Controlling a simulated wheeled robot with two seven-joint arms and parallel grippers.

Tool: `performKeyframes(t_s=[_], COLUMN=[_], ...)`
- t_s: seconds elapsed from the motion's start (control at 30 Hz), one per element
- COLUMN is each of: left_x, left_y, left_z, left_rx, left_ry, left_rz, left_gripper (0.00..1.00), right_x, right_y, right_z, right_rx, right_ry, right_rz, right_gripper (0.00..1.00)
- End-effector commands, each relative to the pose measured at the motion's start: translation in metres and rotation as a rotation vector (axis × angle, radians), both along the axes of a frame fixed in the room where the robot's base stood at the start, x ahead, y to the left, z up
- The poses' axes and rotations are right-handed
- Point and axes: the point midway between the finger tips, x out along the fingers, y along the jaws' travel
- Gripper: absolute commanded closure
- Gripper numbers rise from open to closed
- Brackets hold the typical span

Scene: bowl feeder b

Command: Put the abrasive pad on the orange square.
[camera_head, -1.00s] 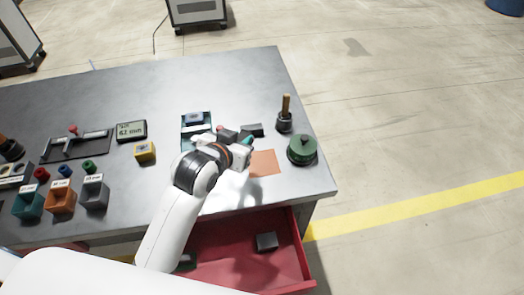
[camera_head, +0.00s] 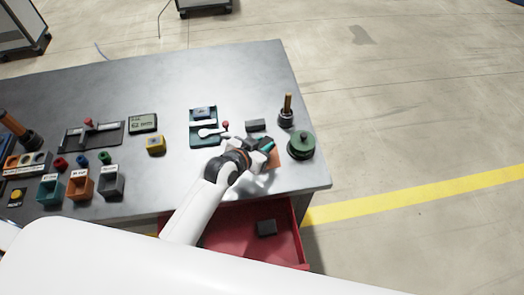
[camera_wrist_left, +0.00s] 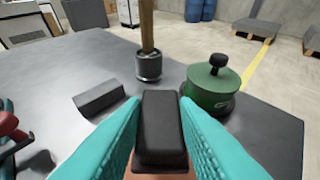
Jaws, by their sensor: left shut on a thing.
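My left gripper (camera_head: 265,147) is over the orange square (camera_head: 274,160) near the right end of the workbench and hides most of it. In the left wrist view its teal fingers (camera_wrist_left: 160,135) are shut on a dark block, which looks like the abrasive pad (camera_wrist_left: 163,128). A strip of orange shows below the pad at the bottom edge of that view. I cannot tell whether the pad touches the square. My right gripper is not in view.
A grey block (camera_head: 255,125) lies just behind the gripper. A green lidded pot (camera_head: 301,146) and a wooden-handled tool (camera_head: 286,112) stand to the right. A teal fixture (camera_head: 203,127) is to the left. The red drawer (camera_head: 226,248) is open below, with a dark block (camera_head: 266,228) inside.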

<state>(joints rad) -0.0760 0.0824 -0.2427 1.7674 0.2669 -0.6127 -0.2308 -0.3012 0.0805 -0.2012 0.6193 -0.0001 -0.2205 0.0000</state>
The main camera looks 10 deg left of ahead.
Motion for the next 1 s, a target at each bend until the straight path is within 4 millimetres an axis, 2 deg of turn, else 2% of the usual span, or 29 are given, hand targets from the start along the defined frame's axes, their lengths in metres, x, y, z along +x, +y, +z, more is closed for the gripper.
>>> performKeyframes(t_s=[0.27,0.67,0.7,0.8,0.83,1.0], left_x=[0.000,0.000,0.000,0.000,0.000,0.000], left_y=[0.000,0.001,0.001,0.001,0.001,0.000], left_z=[-0.038,-0.044,-0.045,-0.044,-0.044,-0.043], left_rx=[0.000,0.001,0.002,0.001,0.001,0.001], left_ry=[0.002,-0.001,0.000,0.001,0.001,0.001], left_rz=[0.000,0.000,0.000,0.001,0.001,0.001], left_gripper=[0.97,0.97,0.72,0.55,0.51,0.51], right_x=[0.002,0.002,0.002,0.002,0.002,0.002], right_y=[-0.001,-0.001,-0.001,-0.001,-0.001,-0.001], right_z=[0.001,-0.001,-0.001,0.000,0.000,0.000], right_rx=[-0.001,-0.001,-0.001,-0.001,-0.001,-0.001], right_ry=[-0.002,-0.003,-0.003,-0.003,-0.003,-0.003], right_rz=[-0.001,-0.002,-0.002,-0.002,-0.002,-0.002], right_gripper=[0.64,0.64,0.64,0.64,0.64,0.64])
